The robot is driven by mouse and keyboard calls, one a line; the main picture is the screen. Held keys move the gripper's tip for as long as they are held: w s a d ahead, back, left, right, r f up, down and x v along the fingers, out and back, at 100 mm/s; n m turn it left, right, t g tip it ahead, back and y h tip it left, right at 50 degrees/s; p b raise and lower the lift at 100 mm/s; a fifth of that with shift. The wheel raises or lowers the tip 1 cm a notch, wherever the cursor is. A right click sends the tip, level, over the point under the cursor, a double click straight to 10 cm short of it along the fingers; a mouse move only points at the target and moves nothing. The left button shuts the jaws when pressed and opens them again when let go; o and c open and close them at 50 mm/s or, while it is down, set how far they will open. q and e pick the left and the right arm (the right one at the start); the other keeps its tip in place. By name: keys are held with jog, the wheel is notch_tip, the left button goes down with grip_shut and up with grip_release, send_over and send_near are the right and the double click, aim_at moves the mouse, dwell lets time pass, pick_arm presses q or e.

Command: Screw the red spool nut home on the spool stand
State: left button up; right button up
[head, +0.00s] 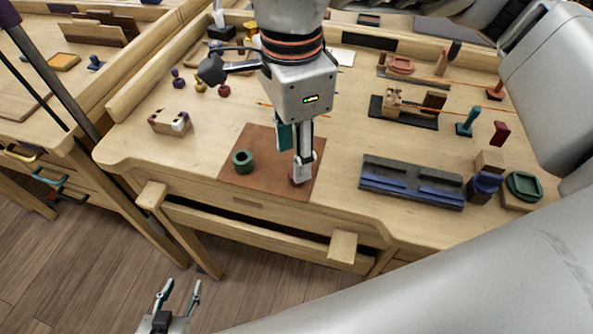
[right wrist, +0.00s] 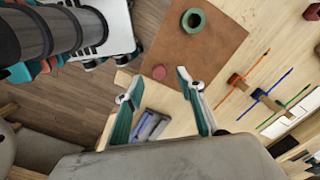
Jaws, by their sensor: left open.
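A small round red piece (right wrist: 159,72), which looks like the red spool nut, lies on the brown mat (right wrist: 215,50) near its edge. In the head view it is mostly hidden behind my right gripper's finger. A green hollow round piece (head: 242,161) stands on the mat, apart from it to the left; I cannot tell whether it is the spool stand. My right gripper (head: 294,165) is over the mat's right side. Its fingers (right wrist: 157,85) are apart with nothing between them, close to the red piece. My left gripper (head: 182,285) is open and empty, in front of the bench over the floor.
A dark grey and blue rack (head: 412,183) lies right of the mat. A green ring on a block (head: 523,187) is at the far right. A white-topped wooden block (head: 170,122) sits to the left. The bench between this block and the mat is clear.

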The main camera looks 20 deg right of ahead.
notch_tip(320, 180, down, 3)
jog(key=shift+s+d+f, duration=0.1)
jog(key=shift+d+f, duration=0.05)
jog(key=shift+f, duration=0.55)
jog(key=c, duration=0.8)
pick_arm(q)
jog(key=shift+w+r, duration=0.5)
jog(key=shift+r, duration=0.2)
pick_arm(e)
jog(key=shift+c, duration=0.2)
pick_arm(q)
jog(key=shift+s+f, duration=0.1)
pick_arm(e)
jog(key=shift+r, duration=0.6)
pick_arm(q)
jog(key=shift+r+p, duration=0.2)
jog(key=shift+p, duration=0.2)
pick_arm(e)
notch_tip(320, 180, up, 19)
jog(key=shift+f, duration=0.1)
